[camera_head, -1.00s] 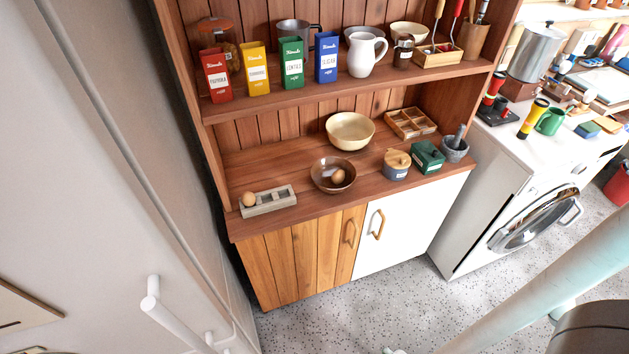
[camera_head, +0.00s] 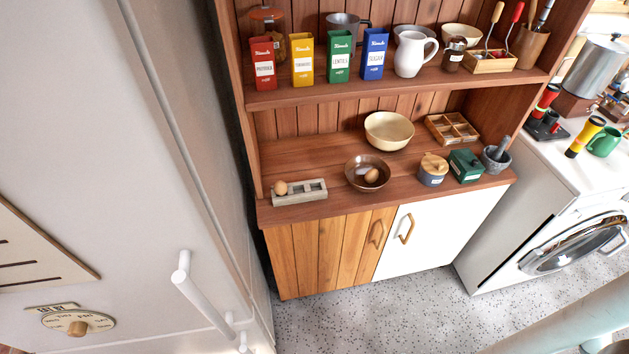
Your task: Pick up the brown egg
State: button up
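A brown egg (camera_head: 371,175) lies inside a brown bowl (camera_head: 354,182) on the wooden counter of the hutch. A second brown egg (camera_head: 281,188) sits in the left end of a grey egg holder (camera_head: 300,197), left of the bowl. Both eggs look alike in colour. My gripper is not in view, and no part of it touches either egg.
A cream bowl (camera_head: 389,131), a lidded jar (camera_head: 433,170), a green box (camera_head: 466,166) and a mortar (camera_head: 496,158) share the counter. A shelf (camera_head: 400,84) with boxes and a jug overhangs it. A white door handle (camera_head: 200,295) juts out left. Speckled floor (camera_head: 390,310) lies clear in front.

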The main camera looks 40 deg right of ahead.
aim_at(280, 187)
jog(key=i+l+u, duration=0.1)
jog(key=i+u, duration=0.2)
jog(key=u, duration=0.15)
jog(key=i+l+u, duration=0.25)
jog(key=u, duration=0.15)
jog(key=i, duration=0.05)
